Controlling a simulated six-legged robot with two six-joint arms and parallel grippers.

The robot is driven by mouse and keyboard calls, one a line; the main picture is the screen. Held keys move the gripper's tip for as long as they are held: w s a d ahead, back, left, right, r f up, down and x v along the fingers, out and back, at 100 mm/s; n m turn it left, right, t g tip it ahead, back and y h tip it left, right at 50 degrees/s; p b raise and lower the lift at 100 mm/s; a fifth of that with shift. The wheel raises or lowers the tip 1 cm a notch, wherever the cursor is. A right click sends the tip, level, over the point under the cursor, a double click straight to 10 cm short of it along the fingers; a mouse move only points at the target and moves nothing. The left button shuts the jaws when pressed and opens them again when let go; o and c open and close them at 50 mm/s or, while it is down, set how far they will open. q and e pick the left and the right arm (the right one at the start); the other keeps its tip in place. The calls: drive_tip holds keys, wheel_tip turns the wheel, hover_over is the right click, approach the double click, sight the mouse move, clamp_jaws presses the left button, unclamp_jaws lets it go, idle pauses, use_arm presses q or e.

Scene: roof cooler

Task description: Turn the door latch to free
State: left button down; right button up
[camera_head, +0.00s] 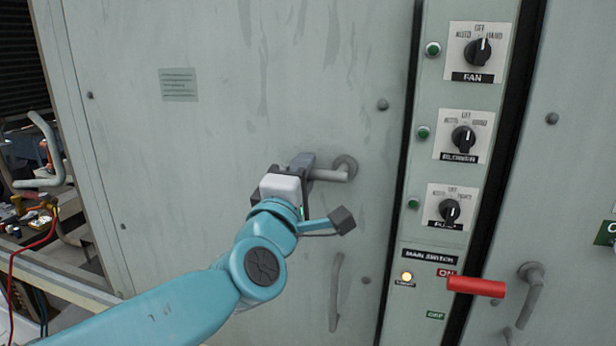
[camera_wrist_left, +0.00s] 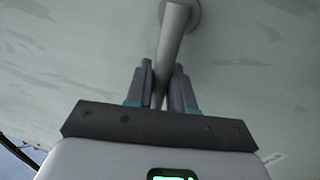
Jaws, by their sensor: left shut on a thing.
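The door latch (camera_head: 334,172) is a grey metal lever on the pale green cabinet door (camera_head: 230,130). Its round pivot is at the right and the lever points left, close to horizontal, in the head view. My left gripper (camera_head: 304,168) is shut on the lever near its free end. In the left wrist view the latch (camera_wrist_left: 176,35) runs down from its pivot between the two fingers of my left gripper (camera_wrist_left: 161,88). The lever's end is hidden by the gripper. My right gripper is not in view.
A control panel with FAN (camera_head: 478,52) and other black knobs stands right of the door. A red main switch handle (camera_head: 476,287) sticks out below them. A vertical grab handle (camera_head: 336,292) is below the latch. Another grey latch (camera_head: 530,290) is at lower right.

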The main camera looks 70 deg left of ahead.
use_arm(q)
drive_tip(key=shift+r, duration=0.1)
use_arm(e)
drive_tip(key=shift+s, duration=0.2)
use_arm(q)
drive_tip(key=c, duration=1.1)
unclamp_jaws()
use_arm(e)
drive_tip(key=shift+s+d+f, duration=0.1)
